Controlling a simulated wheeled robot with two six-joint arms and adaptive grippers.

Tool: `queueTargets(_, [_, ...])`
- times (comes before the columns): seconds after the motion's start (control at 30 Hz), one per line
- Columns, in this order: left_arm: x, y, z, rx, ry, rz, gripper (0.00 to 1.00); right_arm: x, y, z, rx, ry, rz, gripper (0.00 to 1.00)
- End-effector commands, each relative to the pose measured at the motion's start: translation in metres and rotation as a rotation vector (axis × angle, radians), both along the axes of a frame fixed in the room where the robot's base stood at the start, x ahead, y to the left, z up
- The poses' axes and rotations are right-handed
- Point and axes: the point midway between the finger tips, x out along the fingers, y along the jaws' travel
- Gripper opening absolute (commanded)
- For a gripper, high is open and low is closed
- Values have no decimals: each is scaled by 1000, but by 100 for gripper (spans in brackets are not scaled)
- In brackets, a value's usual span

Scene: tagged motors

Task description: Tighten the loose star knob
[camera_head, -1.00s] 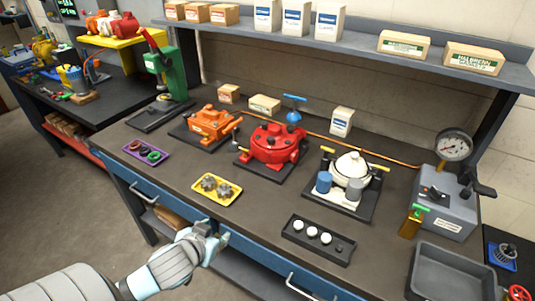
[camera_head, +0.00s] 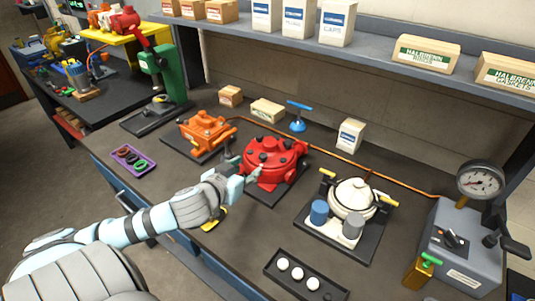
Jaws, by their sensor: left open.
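A red motor (camera_head: 270,168) with dark knobs on its top and sides stands on a dark base plate in the middle of the bench. An orange motor (camera_head: 203,130) stands to its left, and a cream-white motor (camera_head: 352,199) to its right. I cannot tell which knob is the loose star knob. My left gripper (camera_head: 237,176) is open, close to the near left side of the red motor; contact cannot be told. My left forearm hides most of the yellow tray (camera_head: 213,219). My right gripper is not in view.
A purple tray (camera_head: 130,160) with coloured rings lies at the left. A black tray (camera_head: 280,281) with white balls lies near the front edge. A grey gauge box (camera_head: 462,243) stands at the right. A blue T-handle (camera_head: 299,121) stands behind the red motor. Boxes line the shelf (camera_head: 380,60).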

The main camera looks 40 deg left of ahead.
Motion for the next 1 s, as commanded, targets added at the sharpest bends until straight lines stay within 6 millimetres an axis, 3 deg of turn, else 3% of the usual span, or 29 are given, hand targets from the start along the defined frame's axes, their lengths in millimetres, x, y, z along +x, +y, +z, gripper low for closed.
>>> queueTargets(0.07, [14,5,-12,-7,-6,7,43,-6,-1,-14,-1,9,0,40])
queueTargets(0.23, [56,20,-32,-7,-2,15,43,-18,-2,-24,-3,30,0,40])
queueTargets(0.4, [94,28,-47,-3,1,9,43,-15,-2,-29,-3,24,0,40])
queueTargets(0.5, [106,31,-51,-1,1,7,43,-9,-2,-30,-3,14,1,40])
queueTargets(0.83, [113,31,-53,1,2,3,43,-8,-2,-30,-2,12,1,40])
queueTargets(1.0, [113,31,-53,1,2,3,17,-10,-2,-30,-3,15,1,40])
